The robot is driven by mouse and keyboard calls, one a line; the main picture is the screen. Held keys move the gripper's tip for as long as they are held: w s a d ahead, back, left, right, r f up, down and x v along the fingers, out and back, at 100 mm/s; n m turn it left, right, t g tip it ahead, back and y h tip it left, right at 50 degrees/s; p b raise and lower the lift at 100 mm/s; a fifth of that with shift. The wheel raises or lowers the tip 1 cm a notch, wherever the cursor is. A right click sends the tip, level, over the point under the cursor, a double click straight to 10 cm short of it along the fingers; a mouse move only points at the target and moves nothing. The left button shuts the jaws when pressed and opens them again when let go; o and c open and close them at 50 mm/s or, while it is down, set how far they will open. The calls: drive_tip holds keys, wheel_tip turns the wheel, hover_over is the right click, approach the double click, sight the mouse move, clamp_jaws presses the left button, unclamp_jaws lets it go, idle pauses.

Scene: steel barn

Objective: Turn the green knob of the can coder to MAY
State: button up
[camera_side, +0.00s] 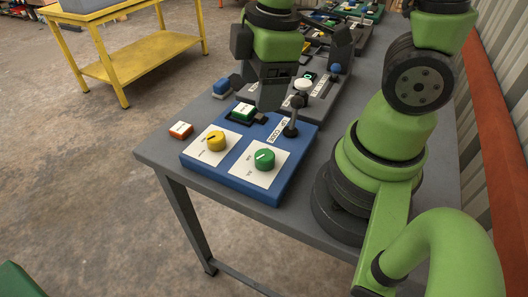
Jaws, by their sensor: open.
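The can coder is a blue box (223,180) near the front left of the grey table. Its green knob (265,158) sits on a white label plate at the box's near right. The label words are too small to read, so I cannot tell which month the knob points to. A yellow knob (216,141) is to its left. My gripper (265,105) is open, above the back part of the box and behind the green knob, apart from it. Its dark fingers point down and partly hide the box's back.
A black lever (291,122) stands upright on the box's right side. A grey panel (318,107) and more panels stand behind. A yellow table (152,55) is at back left.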

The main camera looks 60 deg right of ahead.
sight(264, 155)
drive_tip(key=f+n, duration=0.1)
drive_tip(key=f+n+g, duration=0.1)
drive_tip(key=f+n, duration=0.3)
drive_tip(key=shift+s+f+g, duration=0.15)
drive_tip(key=shift+s+g, duration=0.15)
drive_tip(key=shift+g, duration=0.1)
drive_tip(key=shift+f, duration=4.9)
drive_tip(key=shift+c, duration=0.2)
drive_tip(key=c, duration=0.9)
